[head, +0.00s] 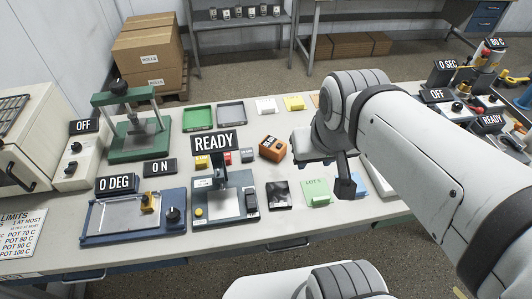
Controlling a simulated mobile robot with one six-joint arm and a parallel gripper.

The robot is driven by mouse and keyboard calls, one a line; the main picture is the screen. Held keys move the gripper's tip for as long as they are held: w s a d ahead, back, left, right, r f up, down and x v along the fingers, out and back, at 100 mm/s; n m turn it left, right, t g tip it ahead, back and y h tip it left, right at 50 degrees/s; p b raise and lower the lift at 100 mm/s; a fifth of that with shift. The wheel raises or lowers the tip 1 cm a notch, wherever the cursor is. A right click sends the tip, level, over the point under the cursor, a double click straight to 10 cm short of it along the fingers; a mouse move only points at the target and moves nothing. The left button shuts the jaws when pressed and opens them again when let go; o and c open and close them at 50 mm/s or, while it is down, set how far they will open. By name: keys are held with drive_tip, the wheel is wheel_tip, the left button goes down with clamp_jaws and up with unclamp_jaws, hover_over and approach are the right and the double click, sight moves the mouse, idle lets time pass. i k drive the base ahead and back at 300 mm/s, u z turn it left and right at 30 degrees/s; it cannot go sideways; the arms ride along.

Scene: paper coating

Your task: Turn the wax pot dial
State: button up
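At the far upper right, a sign reading 80 C (497,43) stands above a small yellow and red apparatus (487,62), which may be the wax pot. The pot's dial is too small and crowded to pick out. My gripper (345,187) hangs over the table right of the middle, near the green LOT card. One dark finger points down; the rest is hidden by my wrist, so its opening does not show. It is well apart from the 80 C apparatus, with my arm lying between them across the right side.
Devices with signs OFF, 0 DEG, ON and READY (213,141) fill the left and middle of the table. A brown block (272,148), a green tray (198,117) and a limits sheet (18,232) lie there too. More devices crowd the right end, signed 0 SEC (447,64), OFF and READY.

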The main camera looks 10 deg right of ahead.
sight(493, 98)
drive_tip(key=u, duration=0.05)
drive_tip(key=i, duration=0.45)
drive_tip(key=u, duration=0.2)
drive_tip(key=k, duration=0.4)
drive_tip(key=z, duration=1.9)
